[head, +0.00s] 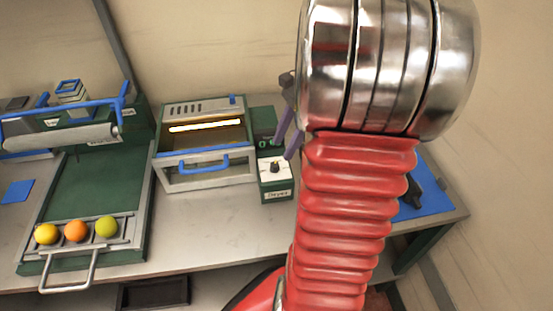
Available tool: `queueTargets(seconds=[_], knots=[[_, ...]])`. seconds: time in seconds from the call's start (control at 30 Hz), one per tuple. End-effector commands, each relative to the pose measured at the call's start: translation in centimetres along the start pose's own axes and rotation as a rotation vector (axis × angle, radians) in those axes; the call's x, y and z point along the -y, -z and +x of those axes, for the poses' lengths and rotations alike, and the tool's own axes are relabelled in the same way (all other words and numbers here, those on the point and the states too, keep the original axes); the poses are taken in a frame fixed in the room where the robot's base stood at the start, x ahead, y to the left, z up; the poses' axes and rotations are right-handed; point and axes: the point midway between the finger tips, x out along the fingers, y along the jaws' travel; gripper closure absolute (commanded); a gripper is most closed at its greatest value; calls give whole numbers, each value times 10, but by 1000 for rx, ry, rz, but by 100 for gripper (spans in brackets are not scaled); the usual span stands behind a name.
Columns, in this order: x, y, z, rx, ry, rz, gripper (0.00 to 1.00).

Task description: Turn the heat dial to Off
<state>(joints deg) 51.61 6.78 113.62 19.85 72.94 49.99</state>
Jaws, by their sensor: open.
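The heat dial (275,167) is a small black knob on the white top of a green control box (277,189) labelled "Dryer". Its exact setting is too small to read. The dryer (206,165) stands left of the box, with a bright glowing strip (205,126) inside and a blue front handle. My gripper (284,149) has purple fingers and is open, just above and right of the dial. It looks empty. My arm hides much of the gripper, and I cannot tell whether a finger touches the dial.
A blue mat (408,208) with a black object lies right of my arm. The bench front is clear.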

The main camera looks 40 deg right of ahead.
Motion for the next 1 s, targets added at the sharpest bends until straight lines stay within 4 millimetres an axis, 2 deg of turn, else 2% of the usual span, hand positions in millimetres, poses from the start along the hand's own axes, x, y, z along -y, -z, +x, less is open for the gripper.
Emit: queueTargets(seconds=[0.2, 0.4, 0.8, 1.0], knots=[[-1, -1, 34, 2, -2, 1, 60], [0, 0, 57, 1, -2, 1, 60], [0, 0, 63, 0, 0, 0, 60], [0, 0, 63, 0, 0, 0, 74]])
